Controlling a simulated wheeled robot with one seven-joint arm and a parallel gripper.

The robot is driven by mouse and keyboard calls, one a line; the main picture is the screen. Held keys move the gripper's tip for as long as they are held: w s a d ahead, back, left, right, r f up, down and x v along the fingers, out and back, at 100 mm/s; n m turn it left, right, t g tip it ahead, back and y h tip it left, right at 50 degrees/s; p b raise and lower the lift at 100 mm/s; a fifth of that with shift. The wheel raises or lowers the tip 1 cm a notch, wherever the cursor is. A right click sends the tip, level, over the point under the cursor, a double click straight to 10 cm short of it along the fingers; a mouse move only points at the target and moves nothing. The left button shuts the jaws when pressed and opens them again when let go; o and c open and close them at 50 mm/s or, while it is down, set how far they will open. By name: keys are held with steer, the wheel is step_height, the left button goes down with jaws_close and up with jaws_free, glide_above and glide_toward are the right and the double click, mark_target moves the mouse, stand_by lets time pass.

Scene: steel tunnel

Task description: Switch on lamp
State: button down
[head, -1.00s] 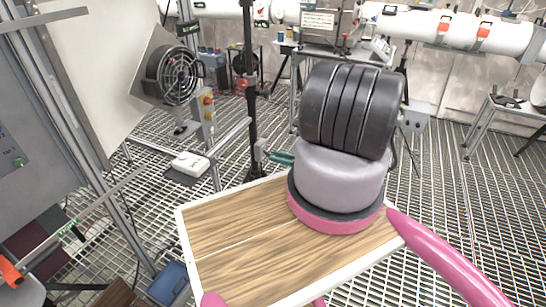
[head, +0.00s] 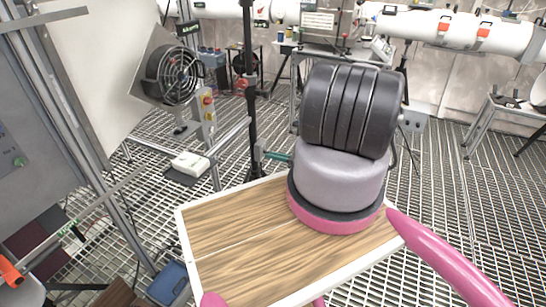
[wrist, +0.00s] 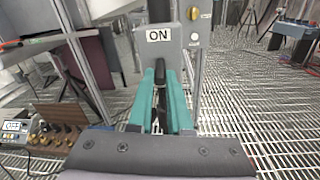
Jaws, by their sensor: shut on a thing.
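A grey switch box (wrist: 165,50) with a white "ON" label (wrist: 160,35) stands upright straight ahead in the wrist view. A dark lever (wrist: 157,62) hangs on its front below the label. My gripper (wrist: 160,78) has teal fingers on both sides of this lever and is shut on it. In the head view my gripper (head: 277,157) shows only as a teal piece beside the black post (head: 253,110); my arm hides the rest. I cannot make out a lit lamp in these views.
A fan (head: 172,75) and a post with red and yellow buttons (head: 208,103) stand to the left. A white box (head: 190,163) sits low beside them. A workbench (head: 318,48) and white pipe (head: 455,28) are behind. Open metal grating (head: 445,195) lies to the right.

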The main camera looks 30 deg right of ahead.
steer(key=shift+w+a+r+m+g+h, duration=0.1)
steer(key=shift+r+g+h, duration=0.5)
steer(key=shift+g+h, duration=0.45)
steer(key=shift+w+r+m+g+h, duration=0.1)
steer(key=shift+r+g+h, duration=0.45)
steer(key=shift+g+h, duration=0.45)
steer(key=shift+w+a+r+m+g+h, duration=0.1)
steer(key=shift+r+g+h, duration=0.6)
steer(key=shift+g, duration=0.55)
steer(key=shift+f, duration=0.1)
steer(key=c, duration=0.8)
jaws_free()
steer(key=shift+c, duration=0.2)
steer(key=shift+s, duration=0.1)
steer(key=v, duration=1)
steer(key=shift+r, duration=0.4)
steer(key=shift+s+d, duration=0.1)
steer(key=shift+d, duration=0.05)
